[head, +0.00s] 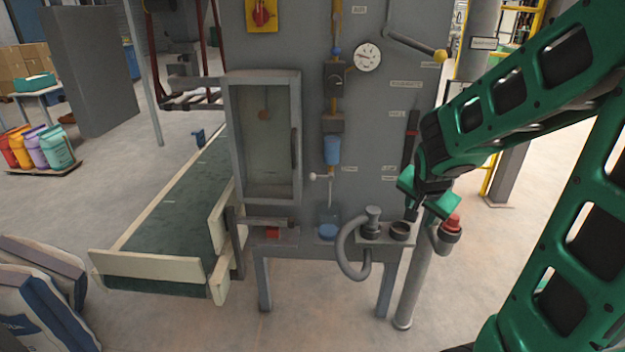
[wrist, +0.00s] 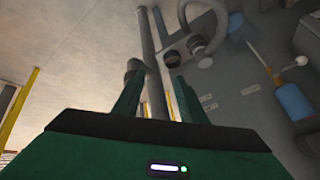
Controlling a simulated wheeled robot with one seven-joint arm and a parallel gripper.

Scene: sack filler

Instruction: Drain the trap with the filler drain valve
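The trap is a blue bowl (head: 332,150) under a regulator on the grey panel; it also shows at the right of the wrist view (wrist: 294,101). The filler drain valve appears to be the small lever with a pale knob (head: 314,177) just below the bowl. That knob shows in the wrist view (wrist: 302,60) too. A thin tube runs down to a blue cup (head: 328,229) on the ledge. My gripper (head: 427,207) is right of the valve, well apart from it, near the red button. In the wrist view its fingers (wrist: 157,92) stand apart with nothing seen between them.
A red button (head: 453,221) on a grey post (head: 412,285) stands close by my gripper. A fill spout with a curved grey hose (head: 346,247) and a dark round port (head: 399,229) lie between gripper and cup. A gauge (head: 367,57) and a yellow-knobbed lever (head: 439,55) are higher up.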

